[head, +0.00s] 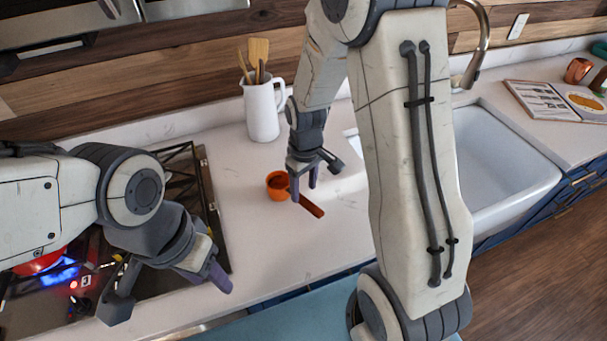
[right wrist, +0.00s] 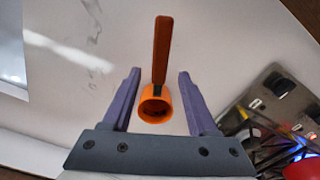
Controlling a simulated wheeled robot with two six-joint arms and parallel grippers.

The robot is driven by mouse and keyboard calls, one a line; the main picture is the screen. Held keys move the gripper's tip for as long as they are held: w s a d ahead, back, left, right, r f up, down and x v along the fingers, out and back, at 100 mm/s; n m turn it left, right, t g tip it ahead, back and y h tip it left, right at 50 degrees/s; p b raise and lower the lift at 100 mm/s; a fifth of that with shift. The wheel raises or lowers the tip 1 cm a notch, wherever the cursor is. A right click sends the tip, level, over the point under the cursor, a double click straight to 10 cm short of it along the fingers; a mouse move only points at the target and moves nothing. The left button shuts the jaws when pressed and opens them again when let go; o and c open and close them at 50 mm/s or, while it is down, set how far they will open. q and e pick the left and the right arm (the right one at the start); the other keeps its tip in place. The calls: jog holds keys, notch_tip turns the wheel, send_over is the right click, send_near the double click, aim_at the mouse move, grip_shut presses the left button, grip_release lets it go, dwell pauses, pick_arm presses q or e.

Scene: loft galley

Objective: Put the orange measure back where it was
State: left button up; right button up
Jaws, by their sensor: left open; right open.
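The orange measure (head: 278,186) lies on the white counter to the right of the cooktop, its brown-orange handle pointing toward the front right. My right gripper (head: 303,190) is open right above it, fingers pointing down. In the right wrist view the measure's cup (right wrist: 156,113) shows between the two open purple fingers, with its handle running away past the fingertips. I see a gap on both sides, so the fingers do not appear to touch it. My left gripper (head: 168,297) is open and empty over the front of the cooktop.
The black cooktop (head: 185,165), with a red item and blue flame, is at left. A white jug (head: 262,110) of wooden utensils stands behind the measure. The sink (head: 500,170) is at right, with an open book (head: 555,100) beyond it. Counter in front of the measure is clear.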

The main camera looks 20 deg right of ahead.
notch_tip(320, 180, up, 6)
jog(key=s+a+r+n, duration=0.1)
jog(key=s+a+r, duration=0.3)
jog(key=s+a, duration=0.45)
jog(key=s+a+r+n+y, duration=0.1)
jog(key=s+a, duration=0.4)
jog(key=s, duration=0.7)
jog(key=shift+r+n+b, duration=0.35)
jog(key=shift+r+n, duration=0.05)
jog(key=shift+r, duration=0.15)
